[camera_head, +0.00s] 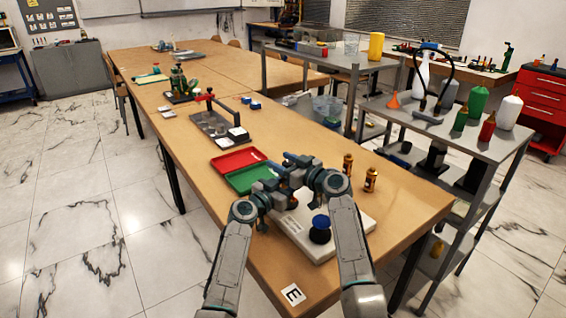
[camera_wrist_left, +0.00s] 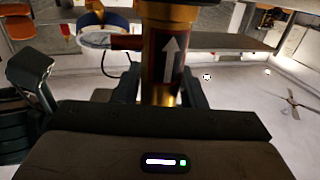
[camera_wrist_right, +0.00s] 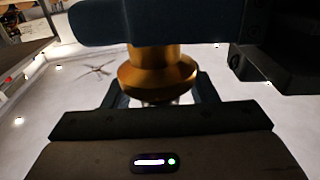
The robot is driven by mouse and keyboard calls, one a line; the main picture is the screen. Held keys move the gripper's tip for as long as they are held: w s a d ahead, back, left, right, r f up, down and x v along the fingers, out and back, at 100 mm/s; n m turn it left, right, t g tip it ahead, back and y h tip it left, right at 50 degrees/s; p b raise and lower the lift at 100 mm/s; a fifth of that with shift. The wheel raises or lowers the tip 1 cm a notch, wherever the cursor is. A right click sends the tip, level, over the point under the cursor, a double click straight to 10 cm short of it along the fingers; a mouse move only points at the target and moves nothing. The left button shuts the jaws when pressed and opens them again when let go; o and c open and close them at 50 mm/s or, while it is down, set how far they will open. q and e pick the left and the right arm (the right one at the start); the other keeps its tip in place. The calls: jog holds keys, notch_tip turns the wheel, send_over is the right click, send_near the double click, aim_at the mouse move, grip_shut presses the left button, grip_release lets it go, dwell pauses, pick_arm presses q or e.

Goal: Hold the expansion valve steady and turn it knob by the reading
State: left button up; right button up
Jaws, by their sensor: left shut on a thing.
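In the left wrist view, the expansion valve (camera_wrist_left: 168,55) has a dark red body with a white upward arrow and brass at top and bottom. My left gripper (camera_wrist_left: 162,92) is shut on it. A round gauge (camera_wrist_left: 94,40) on a reddish stem juts out to its left, its face too oblique to read. In the right wrist view, a flared brass part (camera_wrist_right: 158,72), apparently the knob, stands between the spread fingers of my right gripper (camera_wrist_right: 160,92). A dark bar hides its top. In the head view, both grippers meet above the table and hide the valve; my right one (camera_head: 292,162) shows better.
A white board (camera_head: 352,228) with a dark blue round item (camera_head: 320,229) lies under my arms. Two brass fittings (camera_head: 347,164) (camera_head: 371,180) stand just right. Red (camera_head: 238,160) and green (camera_head: 250,178) trays lie behind. A shelf cart (camera_head: 470,140) with bottles flanks the table.

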notch_tip(320, 180, up, 10)
dwell(0.6)
pick_arm(q)
jog(key=o, duration=1.2)
